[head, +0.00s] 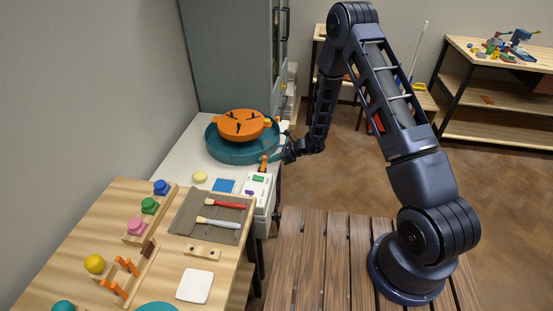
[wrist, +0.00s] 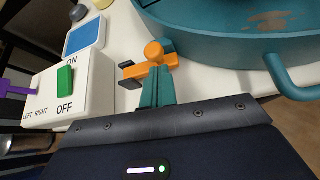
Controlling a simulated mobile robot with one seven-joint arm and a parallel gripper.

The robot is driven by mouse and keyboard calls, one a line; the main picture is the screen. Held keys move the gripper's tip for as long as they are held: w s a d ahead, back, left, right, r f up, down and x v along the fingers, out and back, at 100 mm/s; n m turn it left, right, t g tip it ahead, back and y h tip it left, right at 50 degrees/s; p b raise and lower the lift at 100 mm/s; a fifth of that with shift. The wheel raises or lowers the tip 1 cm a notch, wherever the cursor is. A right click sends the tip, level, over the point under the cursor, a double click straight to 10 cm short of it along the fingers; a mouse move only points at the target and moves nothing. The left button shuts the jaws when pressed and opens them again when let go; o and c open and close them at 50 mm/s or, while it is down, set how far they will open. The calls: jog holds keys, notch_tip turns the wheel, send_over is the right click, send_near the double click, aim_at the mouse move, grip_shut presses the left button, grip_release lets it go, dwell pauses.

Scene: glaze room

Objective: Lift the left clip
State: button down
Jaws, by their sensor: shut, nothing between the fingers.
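An orange clip (wrist: 150,66) shows in the wrist view, with a round knob and a crossbar, by the outside of the teal basin (wrist: 215,45). In the head view the orange clip (head: 264,162) is at the basin's near right side. My gripper (wrist: 156,88) is shut and empty. In the head view my gripper (head: 284,157) is just right of the clip.
A white control box (wrist: 80,92) with a green ON/OFF switch (wrist: 65,79) and purple lever (wrist: 14,90) stands close left of the clip. A teal handle (wrist: 292,80) projects at the right.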

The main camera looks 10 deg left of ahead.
jog(key=shift+s+r+n+t, duration=0.3)
jog(key=shift+r+n+t, duration=0.2)
jog(key=shift+n+t, duration=0.15)
dwell(0.7)
jog(key=shift+s+r+t, duration=0.2)
jog(key=shift+r+t, duration=0.05)
jog(key=shift+t, duration=0.1)
jog(key=shift+s+r, duration=0.8)
jog(key=shift+s, duration=0.25)
jog(key=shift+s+r, duration=0.2)
jog(key=shift+s, duration=1.15)
jog(key=shift+r, duration=0.2)
jog(key=shift+r, duration=0.65)
